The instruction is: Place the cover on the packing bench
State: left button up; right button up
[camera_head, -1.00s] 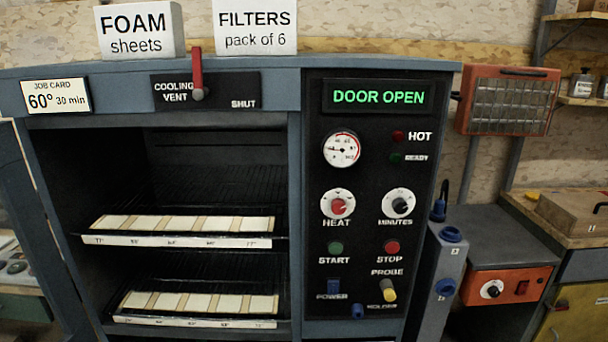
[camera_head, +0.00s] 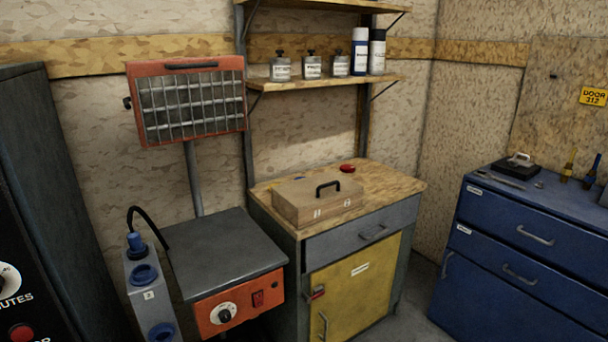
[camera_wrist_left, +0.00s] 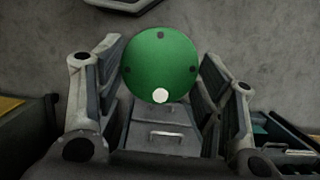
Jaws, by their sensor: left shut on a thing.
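My left gripper (camera_wrist_left: 160,66) shows only in the left wrist view. Its two fingers are shut on a round green disc (camera_wrist_left: 158,58), which looks like the cover. The disc has a pale round spot near its lower edge and a few dark dots, and it is held clear of the floor. In the head view, a wooden-topped bench (camera_head: 393,183) with a grey drawer and a yellow door stands in the middle. It may be the packing bench; no label confirms this. My right gripper is in neither current view.
A wooden case (camera_head: 300,203) with a black handle and a red object (camera_head: 347,168) sit on the wooden top; its right front part is bare. A grey-topped unit (camera_head: 222,250) stands left, under an orange heater panel (camera_head: 190,103). A blue drawer cabinet (camera_head: 520,240) stands right.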

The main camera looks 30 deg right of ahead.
aim_at(377, 185)
jog(key=i+l+z, duration=0.15)
jog(key=l, duration=0.25)
jog(key=l+z, duration=0.15)
jog(key=l, duration=0.25)
jog(key=i+l+z, duration=0.2)
jog(key=l, duration=0.2)
jog(key=i+l+z, duration=0.15)
jog(key=l, duration=0.2)
jog(key=i+l+z, duration=0.15)
jog(key=l, duration=0.2)
